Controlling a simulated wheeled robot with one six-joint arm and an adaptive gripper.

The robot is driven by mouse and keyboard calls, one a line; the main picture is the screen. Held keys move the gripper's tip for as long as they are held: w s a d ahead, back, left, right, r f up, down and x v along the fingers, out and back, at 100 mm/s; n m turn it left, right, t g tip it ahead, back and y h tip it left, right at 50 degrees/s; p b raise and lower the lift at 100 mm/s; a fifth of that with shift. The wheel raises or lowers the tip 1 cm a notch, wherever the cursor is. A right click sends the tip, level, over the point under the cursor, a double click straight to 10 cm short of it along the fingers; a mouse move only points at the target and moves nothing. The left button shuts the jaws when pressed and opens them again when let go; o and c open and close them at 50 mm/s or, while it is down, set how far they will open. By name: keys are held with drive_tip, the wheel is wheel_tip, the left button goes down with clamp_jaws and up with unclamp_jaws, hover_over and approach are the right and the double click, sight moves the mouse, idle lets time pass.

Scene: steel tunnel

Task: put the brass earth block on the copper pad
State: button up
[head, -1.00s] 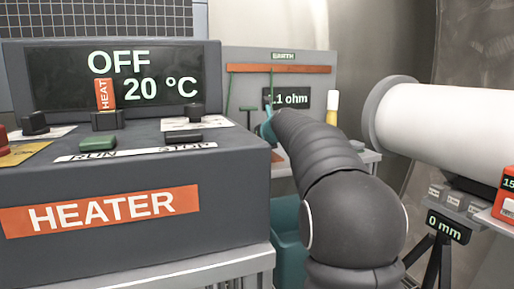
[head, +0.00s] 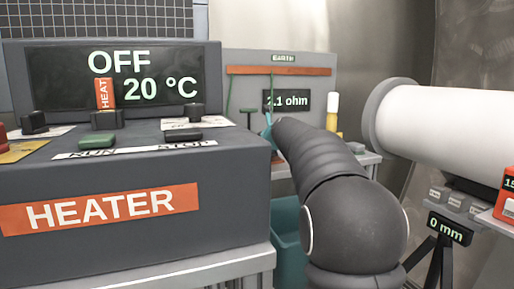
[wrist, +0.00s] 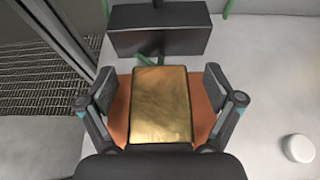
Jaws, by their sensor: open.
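In the wrist view the brass earth block (wrist: 160,105) lies over the copper pad (wrist: 122,108), whose orange-brown surface shows on both sides of it. The block appears to rest on the pad, slightly turned; its near end is hidden by my gripper's body. My gripper (wrist: 159,84) is open, with one finger on each side of the block and a visible gap at each side. In the head view my gripper's teal part (head: 267,130) is partly seen in front of the earth panel (head: 235,85); the block is hidden there.
A dark box (wrist: 158,40) stands just beyond the block, with green parts near it. A white round object (wrist: 298,148) is at right. In the head view, the heater (head: 120,200) fills the left and a white cylinder (head: 450,130) the right. The panel display (head: 287,100) reads 2.1 ohm.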

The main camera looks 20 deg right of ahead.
drive_tip(key=v, duration=1.2)
